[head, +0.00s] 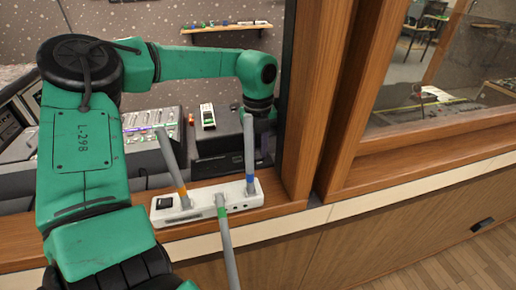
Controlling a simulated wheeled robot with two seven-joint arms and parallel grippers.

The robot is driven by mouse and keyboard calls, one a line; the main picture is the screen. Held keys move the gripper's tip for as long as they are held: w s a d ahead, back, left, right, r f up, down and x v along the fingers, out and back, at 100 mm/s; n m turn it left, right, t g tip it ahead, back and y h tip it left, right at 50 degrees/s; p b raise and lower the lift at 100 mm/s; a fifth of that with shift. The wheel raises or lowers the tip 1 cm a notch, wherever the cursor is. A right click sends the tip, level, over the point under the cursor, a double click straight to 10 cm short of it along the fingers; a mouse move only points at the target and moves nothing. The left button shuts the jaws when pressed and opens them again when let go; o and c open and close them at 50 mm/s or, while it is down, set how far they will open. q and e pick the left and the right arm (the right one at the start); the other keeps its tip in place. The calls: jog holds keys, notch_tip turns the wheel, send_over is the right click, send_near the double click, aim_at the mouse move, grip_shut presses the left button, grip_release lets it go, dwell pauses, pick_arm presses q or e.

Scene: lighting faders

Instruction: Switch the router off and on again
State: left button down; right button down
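The router (205,203) is a white box on a wooden ledge at lower centre. It has three grey antennas with orange, green and blue rings. A black switch (164,203) sits at the left end of its top; its position is too small to tell. My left arm arches over from the left, and its wrist points down behind the blue-ringed antenna. My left gripper (263,148) is there, just beyond the router's right end, apart from the switch. Its fingers are mostly hidden and dark, so their opening is unclear. My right gripper is out of view.
A mixing console (146,136) with faders stands behind the router, partly covered by my arm. A small white device (207,116) rests on a dark box. A wooden window post (318,100) rises close to the right of my wrist. A wall shelf (225,28) holds small items.

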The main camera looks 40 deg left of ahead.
pick_arm(q)
jog(key=shift+w+a+r+g+h+p, duration=0.1)
jog(key=shift+w+a+g+h+p, duration=0.1)
jog(key=shift+g+h, duration=0.35)
jog(key=shift+w+a+g+h+p, duration=0.15)
jog(key=shift+g+h, duration=0.2)
jog(key=shift+h, duration=0.3)
jog(key=shift+s, duration=0.1)
jog(key=c, duration=0.7)
grip_release()
jog(key=shift+a+r+b, duration=0.15)
jog(key=shift+r+b, duration=0.15)
jog(key=shift+r, duration=0.2)
jog(key=v, duration=1.3)
jog(key=shift+r, duration=0.25)
